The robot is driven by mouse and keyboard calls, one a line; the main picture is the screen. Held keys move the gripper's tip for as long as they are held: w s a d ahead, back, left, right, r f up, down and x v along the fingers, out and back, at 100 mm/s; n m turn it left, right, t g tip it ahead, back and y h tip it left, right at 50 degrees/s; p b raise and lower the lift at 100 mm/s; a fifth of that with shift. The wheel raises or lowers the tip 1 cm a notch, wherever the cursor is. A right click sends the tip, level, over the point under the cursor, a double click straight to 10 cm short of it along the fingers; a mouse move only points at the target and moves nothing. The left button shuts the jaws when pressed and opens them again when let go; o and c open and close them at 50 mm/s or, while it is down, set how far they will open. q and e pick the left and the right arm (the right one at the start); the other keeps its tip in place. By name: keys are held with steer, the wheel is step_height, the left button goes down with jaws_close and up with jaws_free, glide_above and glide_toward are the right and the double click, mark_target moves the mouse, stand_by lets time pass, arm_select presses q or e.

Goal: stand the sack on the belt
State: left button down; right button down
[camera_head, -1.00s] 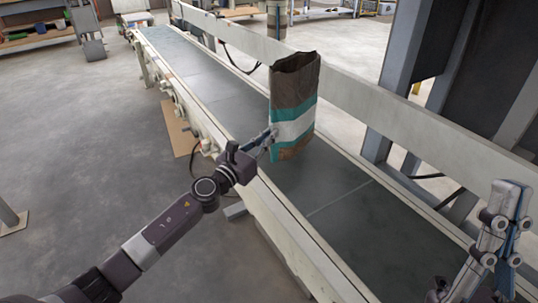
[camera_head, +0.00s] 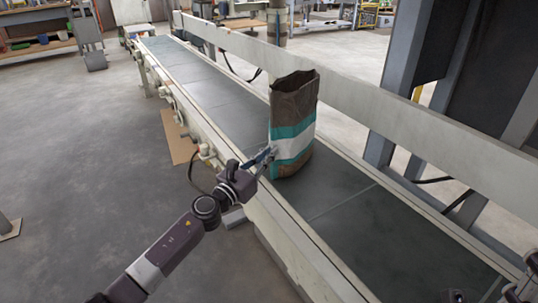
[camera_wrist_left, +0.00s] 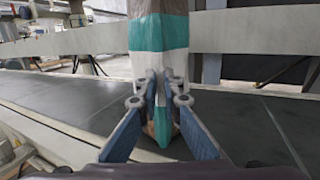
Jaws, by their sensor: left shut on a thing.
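The sack (camera_head: 292,122) is brown with teal and white bands and an open top. It is upright over the dark belt (camera_head: 352,222), and its lower end is at or very near the belt surface; I cannot tell if it bears its full weight there. My left gripper (camera_head: 270,152) is shut on the near side of the sack, low on its white band. In the left wrist view the sack (camera_wrist_left: 158,38) rises between the fingers, with a pinched fold between the tips. My right gripper (camera_head: 515,288) shows only partly at the lower right corner, and its opening is unclear.
A pale guard rail (camera_head: 400,120) runs along the belt's far side, behind the sack. The near conveyor frame (camera_head: 300,258) edges the belt. Grey posts (camera_head: 397,85) stand beyond the rail. The belt is clear on both sides of the sack.

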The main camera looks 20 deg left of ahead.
arm_select(q)
steer(key=shift+f, duration=0.2)
steer(key=c, duration=2.1)
jaws_free()
steer(key=shift+r, duration=0.1)
steer(key=shift+r, duration=0.15)
